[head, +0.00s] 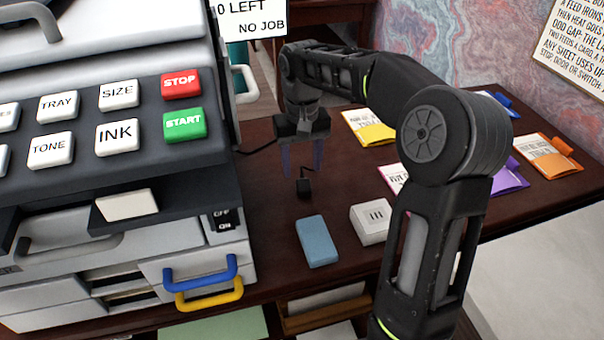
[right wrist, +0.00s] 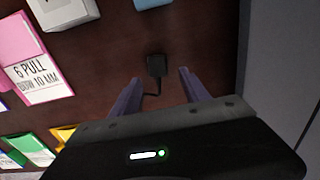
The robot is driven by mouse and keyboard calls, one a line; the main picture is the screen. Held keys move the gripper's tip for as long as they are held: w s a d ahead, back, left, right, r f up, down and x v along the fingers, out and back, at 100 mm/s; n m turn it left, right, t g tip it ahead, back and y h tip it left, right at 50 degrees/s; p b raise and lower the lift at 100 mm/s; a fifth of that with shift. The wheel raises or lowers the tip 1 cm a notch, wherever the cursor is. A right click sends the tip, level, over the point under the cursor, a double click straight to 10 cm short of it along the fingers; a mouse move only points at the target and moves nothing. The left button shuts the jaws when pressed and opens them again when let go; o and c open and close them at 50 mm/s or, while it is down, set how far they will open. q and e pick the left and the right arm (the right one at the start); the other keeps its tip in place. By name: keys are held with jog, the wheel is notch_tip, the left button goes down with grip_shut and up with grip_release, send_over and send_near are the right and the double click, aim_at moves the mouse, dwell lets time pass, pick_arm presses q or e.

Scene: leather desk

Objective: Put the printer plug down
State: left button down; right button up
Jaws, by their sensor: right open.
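The printer plug (head: 304,188) is a small black block with a thin dark cord, on or just above the dark desk top (head: 270,225) to the right of the printer. My right gripper (head: 302,168) points down over it with its purple fingers apart. In the right wrist view the plug (right wrist: 156,66) shows in line with the gap between the open fingers (right wrist: 158,88), not gripped. Its cord runs back between the fingers. I cannot tell whether the plug fully rests on the desk. My left gripper is not in view.
The printer (head: 120,150) with its button panel fills the left. A blue block (head: 317,241) and a white box (head: 370,222) lie nearer on the desk. Yellow (head: 368,128), purple (head: 508,180) and orange (head: 548,155) cards lie to the right. The desk around the plug is mostly bare.

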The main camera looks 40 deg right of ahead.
aim_at(302, 182)
notch_tip(302, 182, up, 8)
jog(key=p, duration=0.3)
jog(key=shift+f, duration=0.2)
dwell(0.5)
